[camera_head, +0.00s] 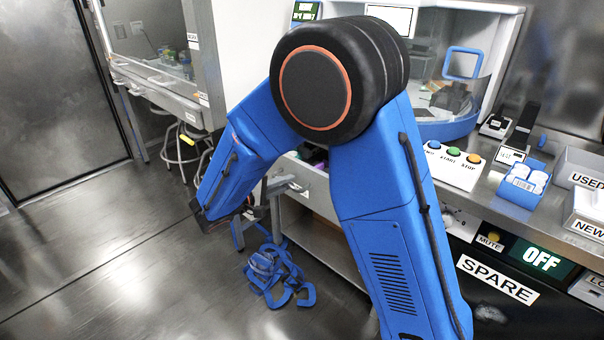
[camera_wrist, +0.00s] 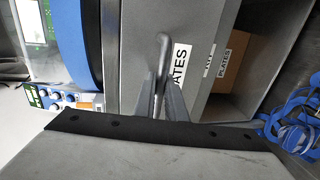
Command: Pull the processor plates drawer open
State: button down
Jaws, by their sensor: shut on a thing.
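The processor plates drawer has a grey front (camera_wrist: 198,28) with a white PLATES label, seen sideways in the wrist view. Its metal bar handle (camera_wrist: 163,50) stands out from the front. My gripper (camera_wrist: 160,88) is shut on this handle, one finger on each side. In the head view the drawer (camera_head: 312,178) shows beneath the counter, partly behind my blue arm. Some dark and purple things show at its top edge, but how far it stands open is hard to tell.
A cardboard box (camera_wrist: 228,62) labelled PLATES sits in the open space below the drawer. A tangled blue thing (camera_head: 275,272) lies on the floor nearby. The counter holds a button panel (camera_head: 456,160) and a blue tray (camera_head: 523,184). Floor at left is clear.

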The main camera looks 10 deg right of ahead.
jog(key=f+v, duration=0.2)
jog(key=v, duration=1)
jog(key=shift+s+a+f, duration=0.3)
jog(key=shift+s+a, duration=0.15)
jog(key=shift+a, duration=0.05)
jog(key=c, duration=1.8)
grip_release()
jog(key=v, duration=1.7)
jog(key=shift+s+a, duration=0.1)
jog(key=shift+a, duration=0.1)
jog(key=shift+a, duration=0.1)
